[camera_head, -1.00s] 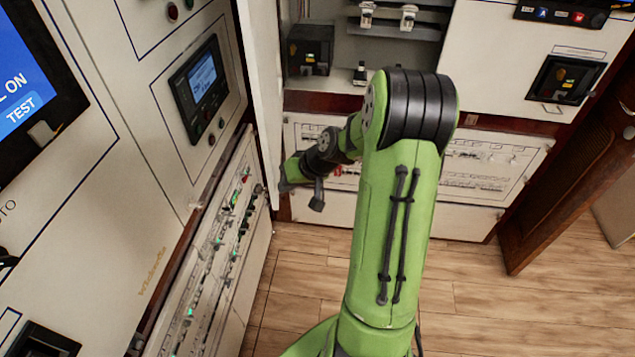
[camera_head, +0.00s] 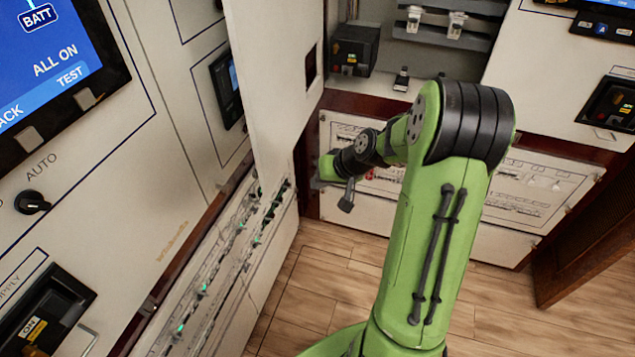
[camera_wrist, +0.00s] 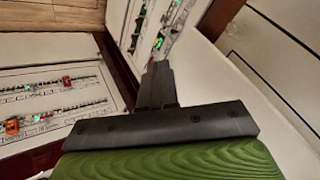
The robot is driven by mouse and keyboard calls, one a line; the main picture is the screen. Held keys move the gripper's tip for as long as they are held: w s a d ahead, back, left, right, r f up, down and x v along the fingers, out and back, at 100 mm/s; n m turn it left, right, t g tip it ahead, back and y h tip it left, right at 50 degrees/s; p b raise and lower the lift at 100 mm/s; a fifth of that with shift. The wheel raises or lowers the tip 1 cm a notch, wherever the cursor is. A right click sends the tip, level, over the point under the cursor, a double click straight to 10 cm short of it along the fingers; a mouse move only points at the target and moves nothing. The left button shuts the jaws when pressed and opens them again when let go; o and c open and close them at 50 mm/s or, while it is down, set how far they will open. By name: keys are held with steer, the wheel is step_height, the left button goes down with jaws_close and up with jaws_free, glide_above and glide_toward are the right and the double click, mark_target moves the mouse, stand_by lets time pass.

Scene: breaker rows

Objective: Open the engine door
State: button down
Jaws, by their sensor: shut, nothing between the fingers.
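The engine door (camera_head: 270,75) is a tall white panel in the head view. It stands swung out at an angle to the back wall, with a dark square cutout near its far edge. The compartment beside it is open to view. My gripper (camera_head: 320,172) is small in the head view, just right of the door's lower part; its fingertips are hard to make out there. In the wrist view my gripper (camera_wrist: 158,75) is shut and empty, its dark fingers together. A pale panel lies close behind and right of the fingers; whether they touch it I cannot tell.
A breaker panel (camera_head: 230,265) with green lights runs along the left wall. Another breaker panel (camera_head: 520,190) is low on the back wall. A dark box (camera_head: 355,48) sits in the open compartment. A brown wooden door (camera_head: 590,250) stands right. The wooden floor (camera_head: 300,300) is clear.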

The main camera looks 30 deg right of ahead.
steer(key=s+r, duration=0.4)
steer(key=r, duration=0.3)
steer(key=shift+s+a+p, duration=0.15)
steer(key=shift+s+p, duration=0.05)
steer(key=shift+p, duration=0.25)
